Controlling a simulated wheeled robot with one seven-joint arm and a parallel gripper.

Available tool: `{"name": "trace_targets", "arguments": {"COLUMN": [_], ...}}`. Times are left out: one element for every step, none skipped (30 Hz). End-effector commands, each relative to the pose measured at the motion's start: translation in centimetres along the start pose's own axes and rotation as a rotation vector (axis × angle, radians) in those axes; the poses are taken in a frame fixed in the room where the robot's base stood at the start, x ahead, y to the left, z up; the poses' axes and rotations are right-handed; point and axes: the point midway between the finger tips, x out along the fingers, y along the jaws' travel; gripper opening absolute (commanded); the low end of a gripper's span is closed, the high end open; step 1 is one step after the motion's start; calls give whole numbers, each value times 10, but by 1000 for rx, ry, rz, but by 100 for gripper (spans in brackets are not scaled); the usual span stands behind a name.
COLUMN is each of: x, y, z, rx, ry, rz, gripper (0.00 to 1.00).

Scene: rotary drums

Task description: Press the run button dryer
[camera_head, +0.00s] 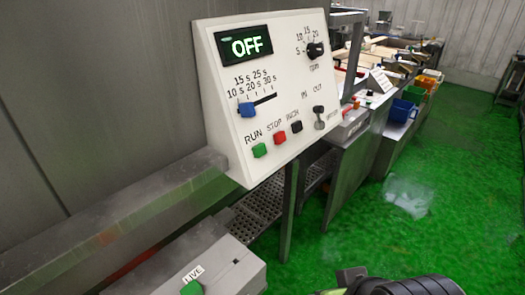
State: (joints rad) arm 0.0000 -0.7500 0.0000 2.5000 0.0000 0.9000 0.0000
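The white control panel (268,140) stands tilted on the machine and fills the upper middle of the view. Nothing touches or covers the RUN button. A dark ribbed part of my arm shows at the bottom edge, well below and right of the panel. I cannot make out my gripper's fingers.
A blue slider (247,110), a TPM knob (315,50) and an IN/OUT switch (319,117) are also on the panel. A grey box (232,268) labelled LIVE, with a green button (191,288), sits below. The green floor (370,225) on the right is mostly open.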

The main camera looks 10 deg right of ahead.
Motion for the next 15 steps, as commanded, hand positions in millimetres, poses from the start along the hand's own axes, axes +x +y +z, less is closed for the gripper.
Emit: {"name": "trace_targets", "arguments": {"x": [0, 0, 0, 0, 0, 0, 0, 0, 0, 0, 0, 0, 0, 0, 0], "y": [0, 0, 0, 0, 0, 0, 0, 0, 0, 0, 0, 0, 0, 0, 0], "z": [0, 0, 0, 0, 0, 0, 0, 0, 0, 0, 0, 0, 0, 0, 0], "rx": [0, 0, 0, 0, 0, 0, 0, 0, 0, 0, 0, 0, 0, 0, 0], "ry": [0, 0, 0, 0, 0, 0, 0, 0, 0, 0, 0, 0, 0, 0, 0], "rz": [0, 0, 0, 0, 0, 0, 0, 0, 0, 0, 0, 0, 0, 0, 0], "gripper": [61, 57, 51, 46, 41, 35, 31, 26, 20, 15, 11, 5, 0, 0, 0]}}
